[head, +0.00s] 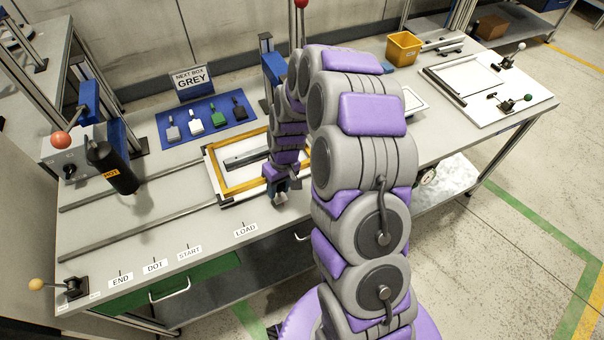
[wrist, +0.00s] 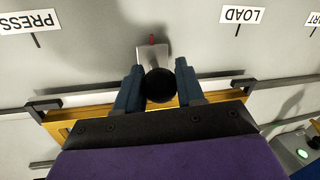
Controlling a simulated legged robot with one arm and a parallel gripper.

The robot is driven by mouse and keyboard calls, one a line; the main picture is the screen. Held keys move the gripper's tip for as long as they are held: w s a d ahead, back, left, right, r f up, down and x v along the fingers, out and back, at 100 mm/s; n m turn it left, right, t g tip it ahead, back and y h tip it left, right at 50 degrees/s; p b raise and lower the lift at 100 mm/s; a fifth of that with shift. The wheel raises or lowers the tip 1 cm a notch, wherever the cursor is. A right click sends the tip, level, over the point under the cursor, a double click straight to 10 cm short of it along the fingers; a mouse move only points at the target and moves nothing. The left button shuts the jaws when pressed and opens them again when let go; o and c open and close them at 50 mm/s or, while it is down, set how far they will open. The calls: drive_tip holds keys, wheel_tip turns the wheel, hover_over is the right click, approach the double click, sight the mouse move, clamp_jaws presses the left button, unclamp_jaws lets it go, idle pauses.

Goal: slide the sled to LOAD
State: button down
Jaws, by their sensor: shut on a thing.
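The sled (head: 215,181) is a white plate with a yellow frame and a dark bar inside, sitting on the rails. My gripper (head: 278,190) is at its near right side. In the wrist view the gripper (wrist: 160,88) is shut on the sled's round black knob (wrist: 160,86). A small grey tab with a red mark (wrist: 152,41) sticks out beyond the knob. The mark lies between the PRESS label (wrist: 30,21) and the LOAD label (wrist: 242,14), apart from both lines. In the head view the LOAD label (head: 245,230) is left of my gripper.
Rails (head: 140,225) run left past the START (head: 189,252), DOT (head: 155,265) and END (head: 121,279) labels; this stretch is clear. A black HOT cylinder (head: 112,168) hangs over the left part. A blue mat (head: 180,138) with colored tags lies behind. My arm hides part of the bench.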

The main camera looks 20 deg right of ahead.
drive_tip(key=a, duration=0.4)
drive_tip(key=a+p, duration=0.1)
drive_tip(key=a, duration=0.4)
drive_tip(key=a+p, duration=0.1)
drive_tip(key=a, duration=0.3)
drive_tip(key=shift+s+a+f, duration=0.1)
drive_tip(key=shift+s+a, duration=0.05)
drive_tip(key=shift+s, duration=0.2)
drive_tip(key=c, duration=0.7)
unclamp_jaws()
drive_tip(key=shift+c, duration=0.2)
drive_tip(key=w+d+r+p, duration=0.1)
drive_tip(key=d+r+p, duration=0.1)
drive_tip(key=r, duration=1.5)
drive_tip(key=shift+d, duration=0.65)
drive_tip(key=s+d+r+m, duration=0.1)
drive_tip(key=s+d+r, duration=0.2)
drive_tip(key=s, duration=0.7)
drive_tip(key=s+d+r+g+h+b, duration=0.1)
drive_tip(key=s+d+r, duration=0.2)
drive_tip(key=s, duration=0.8)
drive_tip(key=s+d+r+m+h, duration=0.1)
drive_tip(key=s+d+r, duration=0.2)
drive_tip(key=s, duration=0.7)
drive_tip(key=shift+s+d+r+m+b, duration=0.3)
drive_tip(key=shift+d+r, duration=0.05)
